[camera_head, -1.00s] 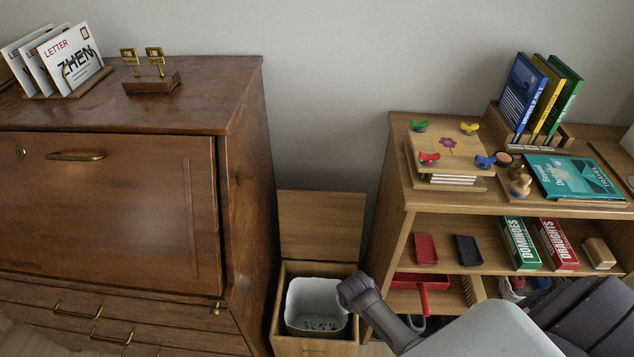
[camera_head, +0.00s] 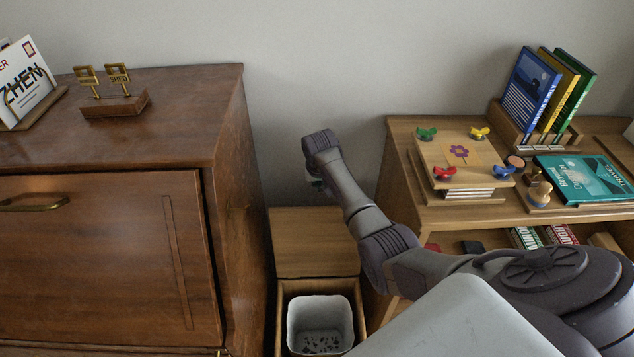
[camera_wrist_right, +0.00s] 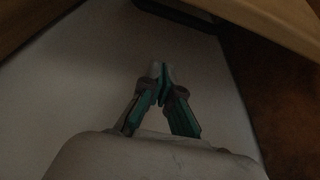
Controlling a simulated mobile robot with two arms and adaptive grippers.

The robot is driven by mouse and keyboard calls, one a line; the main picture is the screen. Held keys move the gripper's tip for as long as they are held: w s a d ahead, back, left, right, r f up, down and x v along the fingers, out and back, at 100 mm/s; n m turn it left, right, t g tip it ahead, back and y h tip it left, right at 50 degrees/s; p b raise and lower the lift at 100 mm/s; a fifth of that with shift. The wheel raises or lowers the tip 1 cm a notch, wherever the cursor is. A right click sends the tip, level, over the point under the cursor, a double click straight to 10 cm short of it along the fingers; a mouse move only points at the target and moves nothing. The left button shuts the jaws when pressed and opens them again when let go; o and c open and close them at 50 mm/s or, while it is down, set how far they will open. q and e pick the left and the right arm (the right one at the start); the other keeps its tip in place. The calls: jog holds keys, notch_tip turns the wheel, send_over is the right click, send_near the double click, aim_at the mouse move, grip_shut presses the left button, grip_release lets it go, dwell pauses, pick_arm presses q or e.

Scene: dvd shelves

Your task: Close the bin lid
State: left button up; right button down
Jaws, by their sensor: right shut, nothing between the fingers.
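The bin is a wooden box (camera_head: 281,325) on the floor between the cabinet and the shelf, with a white liner (camera_head: 347,315) holding dark scraps. Its wooden lid (camera_head: 312,245) stands open, upright against the wall behind the box. My right arm reaches over from the right. In the head view, my right gripper (camera_head: 317,184) hangs above the lid's top edge, mostly hidden by the wrist. In the right wrist view, the gripper (camera_wrist_right: 162,72) has its fingertips together with nothing between them, against a pale wall surface. My left gripper is not in view.
A dark wooden cabinet (camera_head: 228,210) stands close on the left, with letters (camera_head: 28,85) and a small stand (camera_head: 115,104) on top.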

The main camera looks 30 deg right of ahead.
pick_arm(q)
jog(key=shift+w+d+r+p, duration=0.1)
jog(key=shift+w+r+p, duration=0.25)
jog(key=shift+p, duration=0.15)
pick_arm(e)
jog(key=f, duration=0.1)
jog(key=s+a+f, duration=0.1)
jog(key=f, duration=0.2)
jog(key=shift+s+a+f, duration=0.2)
jog(key=shift+s+f, duration=0.1)
jog(key=shift+s, duration=0.1)
